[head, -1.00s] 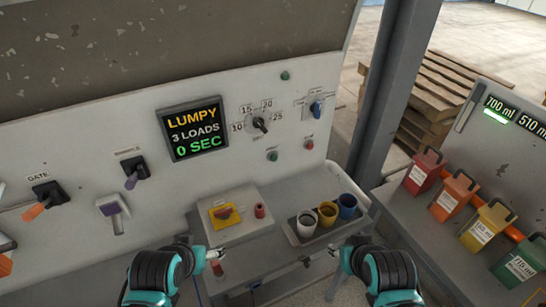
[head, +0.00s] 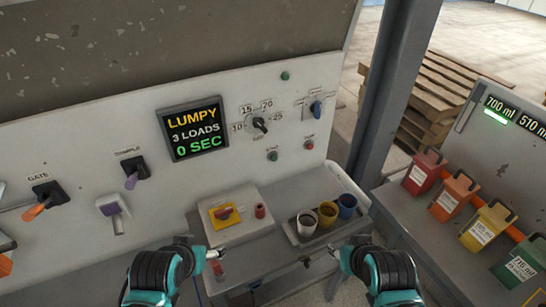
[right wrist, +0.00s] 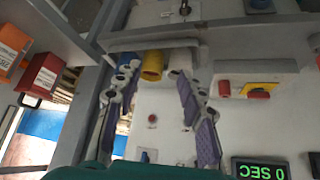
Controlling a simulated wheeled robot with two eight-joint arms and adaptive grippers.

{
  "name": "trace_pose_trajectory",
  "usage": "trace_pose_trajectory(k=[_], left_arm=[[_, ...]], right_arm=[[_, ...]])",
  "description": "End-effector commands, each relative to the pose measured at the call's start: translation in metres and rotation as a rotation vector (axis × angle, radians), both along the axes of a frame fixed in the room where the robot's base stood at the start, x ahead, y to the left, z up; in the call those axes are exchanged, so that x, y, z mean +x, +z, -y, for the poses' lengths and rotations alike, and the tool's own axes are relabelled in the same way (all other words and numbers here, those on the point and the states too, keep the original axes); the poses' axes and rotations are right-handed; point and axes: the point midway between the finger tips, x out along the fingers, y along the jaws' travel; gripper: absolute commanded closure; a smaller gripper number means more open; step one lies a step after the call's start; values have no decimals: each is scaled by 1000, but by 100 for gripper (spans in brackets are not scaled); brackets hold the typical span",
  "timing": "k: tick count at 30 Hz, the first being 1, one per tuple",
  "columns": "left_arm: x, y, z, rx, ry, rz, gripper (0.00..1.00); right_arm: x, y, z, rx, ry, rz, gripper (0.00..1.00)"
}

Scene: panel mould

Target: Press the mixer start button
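On the white panel, a lower green button (head: 272,156) sits below the numbered dial (head: 260,125). A red button (head: 309,144) is to its right, and another green button (head: 286,76) is higher up. Their small labels are unreadable, so I cannot tell which is the mixer start. The display (head: 194,129) reads LUMPY, 3 LOADS, 0 SEC. My left gripper (head: 216,256) is low, in front of the shelf; its opening is unclear. My right gripper (head: 334,254) is below the cup tray; in the right wrist view (right wrist: 155,100) its fingers are apart and empty. Neither touches a button.
A tray (head: 293,238) with three cups stands on the shelf beside a box (head: 213,236) bearing a red-and-yellow switch. Gate (head: 46,196) and another lever (head: 132,172) are at left. A grey post (head: 392,90) and coloured bins (head: 455,195) are at right.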

Motion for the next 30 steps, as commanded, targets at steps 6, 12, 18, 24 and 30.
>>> trace_pose_trajectory(k=[6, 12, 18, 24, 30], left_arm=[[0, 0, 0, 0, 0, 0, 24], [0, 0, 0, 0, 0, 0, 24], [0, 0, 0, 0, 0, 0, 24], [0, 0, 0, 0, 0, 0, 24], [0, 0, 0, 0, 0, 0, 24]], right_arm=[[0, 0, 0, 0, 0, 0, 60], [0, 0, 0, 0, 0, 0, 60], [0, 0, 0, 0, 0, 0, 100], [0, 0, 0, 0, 0, 0, 100], [0, 0, 0, 0, 0, 0, 100]])
